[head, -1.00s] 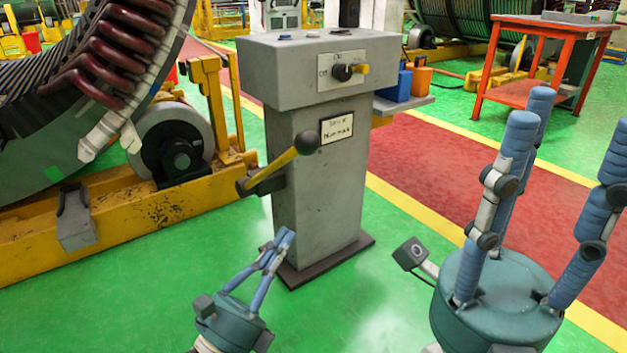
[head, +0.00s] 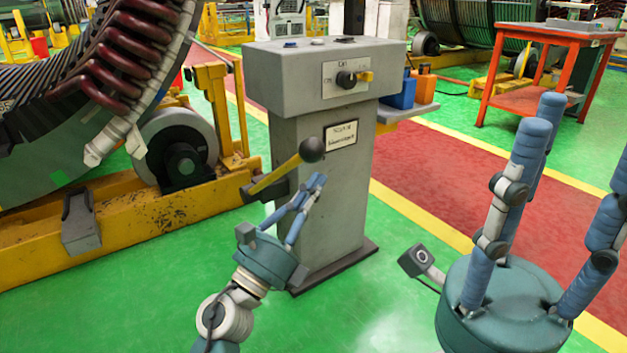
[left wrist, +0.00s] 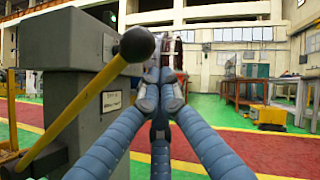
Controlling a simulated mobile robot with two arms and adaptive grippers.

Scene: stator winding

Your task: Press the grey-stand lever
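The grey stand (head: 317,195) is upright in the middle of the head view. Its yellow lever (head: 278,177) sticks out from its left side and ends in a black ball knob (head: 311,150), tilted up to the right. My left gripper (head: 318,180) has its blue fingers closed together, just below and beside the knob. In the left wrist view the knob (left wrist: 137,44) and yellow lever (left wrist: 75,115) are left of the fingers (left wrist: 158,75), with nothing held between them. My right gripper (head: 575,150) is at the right, its fingers spread, empty.
A control panel with a black knob (head: 346,79) is on the stand's upper front. A blue container (head: 403,95) and an orange one (head: 425,83) sit on a side shelf. A yellow roller frame (head: 150,215) lies left. Green floor is clear in front.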

